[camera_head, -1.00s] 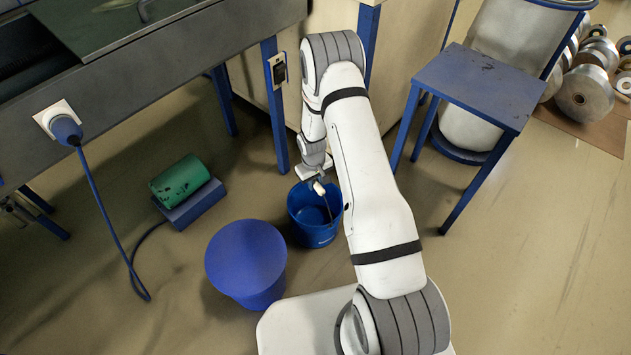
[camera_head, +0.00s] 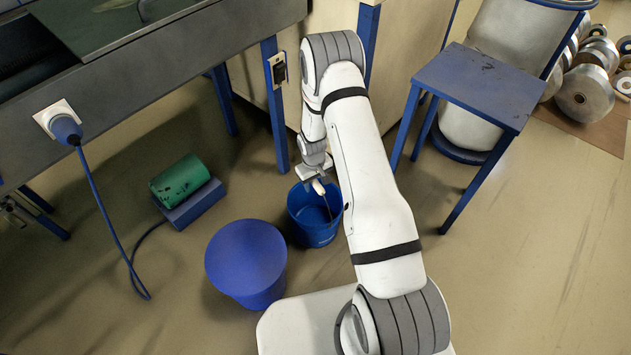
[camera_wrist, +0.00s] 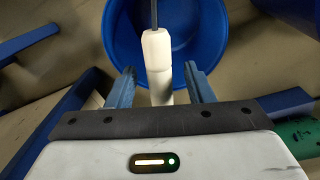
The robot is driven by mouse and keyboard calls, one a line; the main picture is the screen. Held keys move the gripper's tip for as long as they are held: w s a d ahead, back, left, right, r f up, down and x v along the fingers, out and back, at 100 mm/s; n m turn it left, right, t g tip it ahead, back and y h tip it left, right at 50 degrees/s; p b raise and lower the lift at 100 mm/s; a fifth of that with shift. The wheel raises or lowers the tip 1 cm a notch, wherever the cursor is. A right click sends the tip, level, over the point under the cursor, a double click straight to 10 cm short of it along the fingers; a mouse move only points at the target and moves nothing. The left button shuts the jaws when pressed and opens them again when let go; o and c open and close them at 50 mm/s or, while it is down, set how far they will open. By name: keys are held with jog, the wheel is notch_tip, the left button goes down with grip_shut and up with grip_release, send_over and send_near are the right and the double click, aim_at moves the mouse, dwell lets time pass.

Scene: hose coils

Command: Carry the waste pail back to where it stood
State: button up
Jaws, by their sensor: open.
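The waste pail appears to be the open blue bucket (camera_head: 301,218) standing upright on the floor in the head view, in front of the bench leg. Its round rim (camera_wrist: 222,50) also shows in the wrist view. A white handle grip (camera_wrist: 157,52) on a thin grey wire lies across the pail's near side, between my fingers. My gripper (camera_wrist: 160,82) is open, one blue finger on each side of the white grip, with gaps visible. In the head view my gripper (camera_head: 316,181) is just above the pail's rim. The wire's far end is hard to make out.
A blue round-topped drum or stool (camera_head: 245,258) stands close to the pail's left. A green roll on a blue block (camera_head: 182,183) lies further left, with a cable. A blue side table (camera_head: 480,85) stands to the right. Open floor (camera_head: 540,270) lies at the lower right.

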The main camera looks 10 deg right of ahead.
jog(key=shift+r, duration=0.15)
jog(key=shift+s+a+r+p, duration=0.1)
jog(key=shift+r+p, duration=1.1)
jog(key=shift+r, duration=0.75)
jog(key=shift+s+a+r+p, duration=0.1)
jog(key=shift+r+p, duration=1.1)
jog(key=shift+r, duration=0.7)
notch_tip(320, 180, up, 8)
jog(key=p, duration=0.1)
jog(key=shift+a+p, duration=0.2)
jog(key=shift+p, duration=0.2)
jog(key=shift+f, duration=0.1)
